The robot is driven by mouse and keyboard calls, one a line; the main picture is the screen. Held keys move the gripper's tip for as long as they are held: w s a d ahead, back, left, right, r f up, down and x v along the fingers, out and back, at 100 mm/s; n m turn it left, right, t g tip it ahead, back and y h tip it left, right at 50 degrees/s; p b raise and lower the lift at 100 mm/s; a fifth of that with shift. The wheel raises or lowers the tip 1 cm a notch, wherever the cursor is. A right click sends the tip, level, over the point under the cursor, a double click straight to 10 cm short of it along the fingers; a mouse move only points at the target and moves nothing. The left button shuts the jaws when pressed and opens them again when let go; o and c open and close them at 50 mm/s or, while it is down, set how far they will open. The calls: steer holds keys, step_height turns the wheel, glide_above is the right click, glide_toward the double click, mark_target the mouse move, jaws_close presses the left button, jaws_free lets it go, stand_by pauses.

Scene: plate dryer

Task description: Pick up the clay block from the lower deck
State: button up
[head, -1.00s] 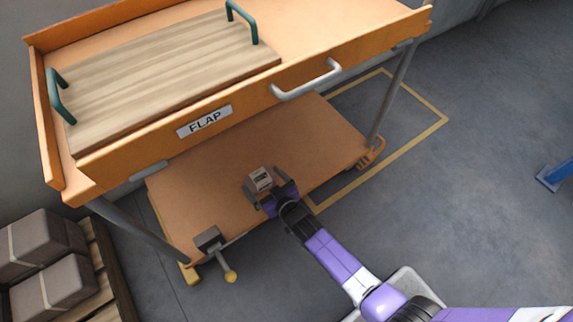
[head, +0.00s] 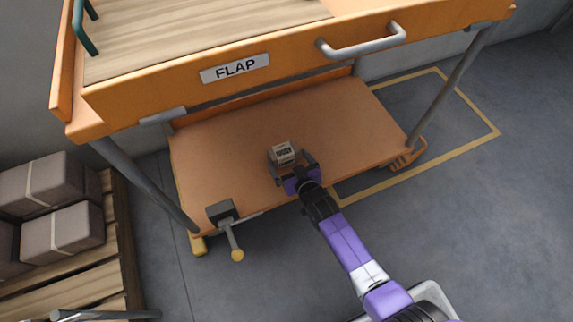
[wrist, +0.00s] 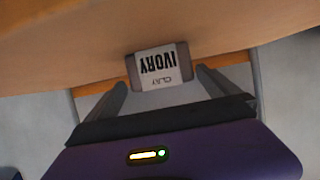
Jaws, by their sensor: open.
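The clay block (head: 284,154) is a small grey-brown block with a pale label, resting on the orange lower deck (head: 220,150) of the cart near its front edge. In the wrist view the block (wrist: 131,72) shows a label reading "IVORY CLAY" upside down. My gripper (head: 291,164) is open at the block's near side, low over the deck. In the wrist view its two grey fingers (wrist: 162,82) point at the block, one towards each side, with the block at or just beyond their tips. I cannot tell how far the fingers reach along it.
The upper deck with its "FLAP" front panel (head: 235,70) and grey handle (head: 362,42) overhangs the lower deck. A lever with a yellow knob (head: 237,255) sticks out at the front left. Wrapped blocks lie on a pallet (head: 75,268) at left. Floor at right is clear.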

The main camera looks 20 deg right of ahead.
mark_target(285, 154)
steer(key=shift+b+x, duration=0.5)
steer(key=shift+x, duration=0.4)
steer(key=shift+w+r, duration=0.1)
steer(key=shift+w, duration=0.1)
steer(key=c, duration=1.7)
steer(key=shift+r, duration=0.2)
steer(key=shift+c, duration=0.5)
steer(key=shift+r, duration=0.1)
